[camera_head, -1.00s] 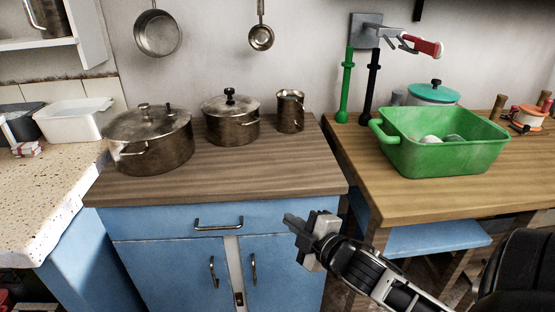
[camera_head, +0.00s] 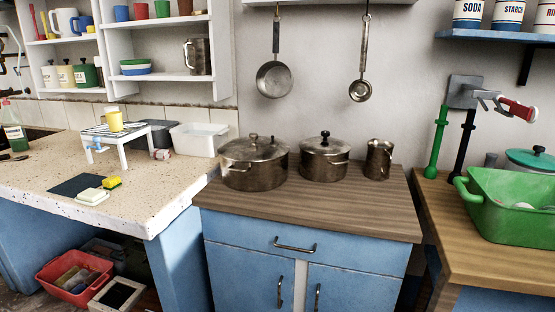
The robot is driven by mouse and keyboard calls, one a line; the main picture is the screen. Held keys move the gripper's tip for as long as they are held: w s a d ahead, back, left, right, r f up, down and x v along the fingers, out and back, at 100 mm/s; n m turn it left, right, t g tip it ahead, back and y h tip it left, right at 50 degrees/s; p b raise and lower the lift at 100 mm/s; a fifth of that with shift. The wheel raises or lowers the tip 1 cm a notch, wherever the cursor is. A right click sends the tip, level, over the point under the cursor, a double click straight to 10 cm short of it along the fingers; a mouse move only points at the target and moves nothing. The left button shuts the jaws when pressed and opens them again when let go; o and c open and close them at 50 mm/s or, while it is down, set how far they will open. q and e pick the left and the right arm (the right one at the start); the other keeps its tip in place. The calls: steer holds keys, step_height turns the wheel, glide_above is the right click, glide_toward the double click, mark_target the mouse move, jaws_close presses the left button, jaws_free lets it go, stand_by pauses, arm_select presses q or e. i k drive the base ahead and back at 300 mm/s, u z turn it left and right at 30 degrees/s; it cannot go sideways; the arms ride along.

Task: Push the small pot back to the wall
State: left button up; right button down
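The small pot (camera_head: 324,159) is dark metal with a black-knobbed lid. It stands on the brown wooden top (camera_head: 300,212) of the blue cabinet, near the wall (camera_head: 318,112). Whether it touches the wall cannot be told from this angle. A larger lidded pot (camera_head: 254,168) stands just to its left, and a metal jug (camera_head: 379,158) stands to its right. Neither of my grippers shows in the head view now.
The front of the wooden top is clear. A pan (camera_head: 274,80) and a ladle (camera_head: 360,90) hang on the wall above the pots. A speckled counter (camera_head: 150,198) adjoins at left. A green basin (camera_head: 510,210) sits on the right table.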

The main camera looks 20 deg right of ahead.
mark_target(321, 169)
steer(key=z, duration=0.15)
steer(key=i, duration=1)
steer(key=z, duration=0.6)
